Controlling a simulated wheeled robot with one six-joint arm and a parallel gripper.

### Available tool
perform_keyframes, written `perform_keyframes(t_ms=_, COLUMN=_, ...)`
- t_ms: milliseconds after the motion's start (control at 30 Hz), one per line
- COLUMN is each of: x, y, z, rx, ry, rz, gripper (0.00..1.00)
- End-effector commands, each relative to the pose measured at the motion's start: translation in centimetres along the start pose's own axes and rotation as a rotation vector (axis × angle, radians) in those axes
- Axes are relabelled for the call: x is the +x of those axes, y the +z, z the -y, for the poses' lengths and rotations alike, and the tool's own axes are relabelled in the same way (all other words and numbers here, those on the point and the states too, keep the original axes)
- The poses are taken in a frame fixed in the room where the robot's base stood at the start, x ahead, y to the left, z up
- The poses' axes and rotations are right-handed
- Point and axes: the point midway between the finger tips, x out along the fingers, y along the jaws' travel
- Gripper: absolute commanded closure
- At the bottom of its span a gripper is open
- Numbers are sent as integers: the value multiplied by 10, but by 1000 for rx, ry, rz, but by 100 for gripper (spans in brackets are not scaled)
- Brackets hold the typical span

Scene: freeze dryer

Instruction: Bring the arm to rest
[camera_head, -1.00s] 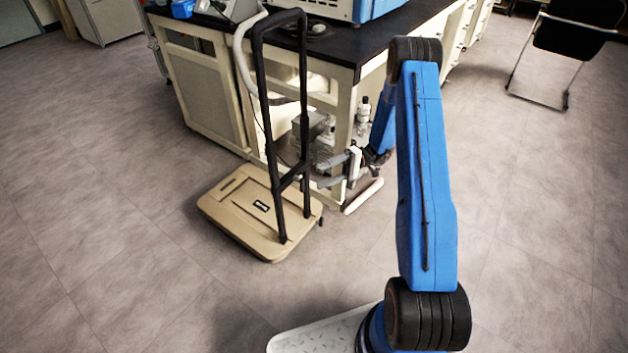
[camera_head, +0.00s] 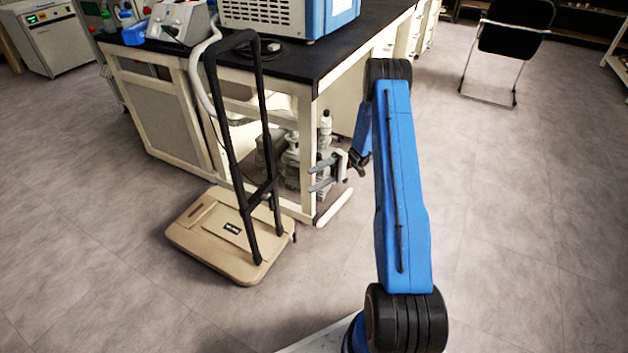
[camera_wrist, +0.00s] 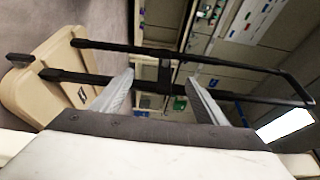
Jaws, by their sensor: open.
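My blue arm rises on the right of the head view and bends down toward the lab bench. My gripper (camera_head: 322,175) is beside the bench's near corner leg, its fingers pointing left toward the cart handle. The black handle of the cart (camera_wrist: 150,50) crosses that view beyond the fingers. I cannot tell how close the fingers are to the handle.
A beige platform cart (camera_head: 205,250) with a tall black handle (camera_head: 232,150) stands left of my gripper. The black-topped bench (camera_head: 290,65) carries a blue and white machine (camera_head: 265,12). Bottles sit on its lower shelf. A black chair (camera_head: 510,30) stands far right. Floor at right is open.

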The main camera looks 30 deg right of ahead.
Motion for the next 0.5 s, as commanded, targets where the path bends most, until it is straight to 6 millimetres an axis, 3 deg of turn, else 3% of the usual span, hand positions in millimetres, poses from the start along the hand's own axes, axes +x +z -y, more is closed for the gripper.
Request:
perform_keyframes(t_ms=300, x=2, y=0, z=4, rx=2, ry=8, rz=5, gripper=33)
perform_keyframes(t_ms=500, x=17, y=4, z=37, rx=30, ry=88, rz=48, gripper=33)
